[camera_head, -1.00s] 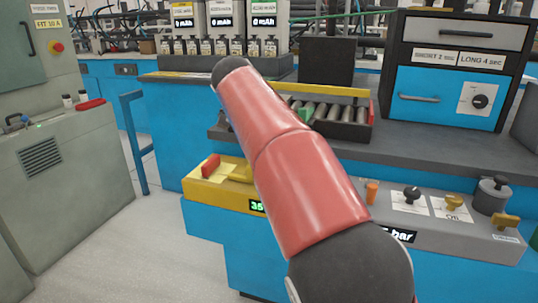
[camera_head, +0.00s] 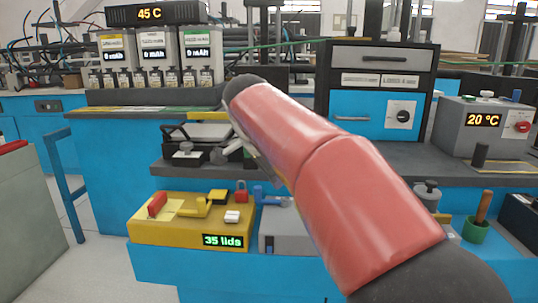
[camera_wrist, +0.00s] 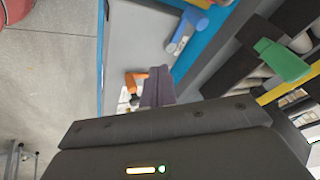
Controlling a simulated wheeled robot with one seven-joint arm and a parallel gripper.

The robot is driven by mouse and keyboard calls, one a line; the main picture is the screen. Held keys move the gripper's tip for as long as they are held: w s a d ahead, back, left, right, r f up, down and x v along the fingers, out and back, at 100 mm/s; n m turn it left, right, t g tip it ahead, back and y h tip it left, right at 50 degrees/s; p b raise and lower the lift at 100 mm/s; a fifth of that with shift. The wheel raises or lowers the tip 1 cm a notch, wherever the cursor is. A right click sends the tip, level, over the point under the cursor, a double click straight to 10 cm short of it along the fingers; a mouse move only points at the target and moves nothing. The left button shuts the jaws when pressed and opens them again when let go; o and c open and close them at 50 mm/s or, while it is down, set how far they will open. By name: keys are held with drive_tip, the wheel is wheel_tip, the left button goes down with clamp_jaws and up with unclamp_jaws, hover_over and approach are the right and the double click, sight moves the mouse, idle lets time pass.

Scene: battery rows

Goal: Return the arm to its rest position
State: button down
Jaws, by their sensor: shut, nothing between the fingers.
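My red arm crosses the middle of the head view, from the lower right up to a dark joint at the upper centre. My gripper (camera_wrist: 157,88) shows in the wrist view as two dark purple-grey fingers pressed together, with nothing between them. In the head view the gripper is mostly hidden by the arm. In the wrist view the fingers are over the edge of a grey surface, near an orange part (camera_wrist: 137,80) and a blue part (camera_wrist: 184,34). I cannot tell whether they touch anything.
A yellow box (camera_head: 142,228) reading "35 lids" stands front left. A blue drawer cabinet (camera_head: 355,118) stands behind the arm, with a "20 C" unit (camera_head: 468,135) at right. A green part (camera_wrist: 284,60) is close in the wrist view. Open floor (camera_wrist: 50,75) lies at left.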

drive_tip(key=s+d+f+n+y, duration=0.1)
drive_tip(key=s+d+f+n, duration=0.2)
drive_tip(key=s+d, duration=0.4)
drive_tip(key=s+d+f+n+y, duration=0.1)
drive_tip(key=s+d+f+n, duration=0.2)
drive_tip(key=s+d, duration=0.4)
drive_tip(key=s+d+f+n, duration=0.3)
drive_tip(key=s+f+n, duration=0.2)
drive_tip(key=s+f, duration=0.6)
drive_tip(key=shift+s+d+n, duration=0.15)
drive_tip(key=shift+s+n, duration=0.25)
drive_tip(key=shift+s, duration=0.25)
